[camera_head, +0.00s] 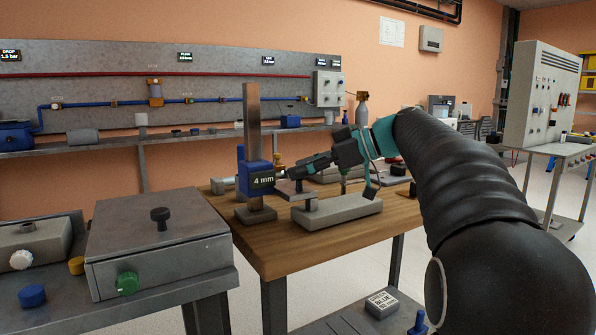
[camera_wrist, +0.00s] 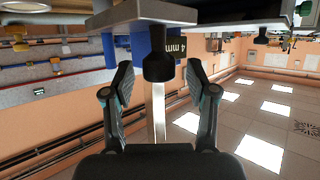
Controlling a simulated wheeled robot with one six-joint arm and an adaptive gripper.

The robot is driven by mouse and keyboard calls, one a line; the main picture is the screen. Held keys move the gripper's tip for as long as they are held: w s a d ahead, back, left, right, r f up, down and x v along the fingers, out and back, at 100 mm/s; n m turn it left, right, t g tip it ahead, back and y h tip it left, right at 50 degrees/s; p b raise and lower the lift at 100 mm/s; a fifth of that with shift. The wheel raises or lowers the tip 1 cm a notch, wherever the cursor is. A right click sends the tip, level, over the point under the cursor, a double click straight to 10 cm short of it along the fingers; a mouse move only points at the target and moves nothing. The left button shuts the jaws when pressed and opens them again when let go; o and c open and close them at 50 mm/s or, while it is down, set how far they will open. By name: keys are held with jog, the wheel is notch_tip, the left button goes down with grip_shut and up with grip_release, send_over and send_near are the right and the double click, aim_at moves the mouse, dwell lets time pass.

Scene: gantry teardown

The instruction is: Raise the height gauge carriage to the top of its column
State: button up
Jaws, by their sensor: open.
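The height gauge has a tall metal column (camera_head: 252,120) on a grey foot (camera_head: 257,215). Its blue carriage (camera_head: 257,170) sits low on the column, and its dark display reads "4 mm". A grey plate (camera_head: 295,190) sticks out to the right from the carriage. The wrist view is upside down and shows a black knob (camera_wrist: 158,65) standing on the plate, with the column (camera_wrist: 158,110) behind. My gripper (camera_wrist: 161,82) is open, its fingers on either side of the knob, with visible gaps. In the head view, my gripper (camera_head: 287,173) is at the plate, right of the carriage.
The gauge stands on a wooden-topped bench (camera_head: 275,250). A long grey block (camera_head: 340,210) lies right of its foot, below my gripper. A grey box with a black knob (camera_head: 155,240) stands on a nearer bench at left. The column above the carriage looks clear.

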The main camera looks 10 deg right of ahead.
jog(key=shift+w+a+f, duration=0.25)
jog(key=shift+a, duration=0.2)
grip_shut()
notch_tip(320, 180, up, 10)
jog(key=p, duration=0.5)
jog(key=shift+r, duration=0.15)
jog(key=shift+c, duration=0.9)
grip_release()
jog(key=shift+r, duration=0.1)
jog(key=shift+o, duration=0.9)
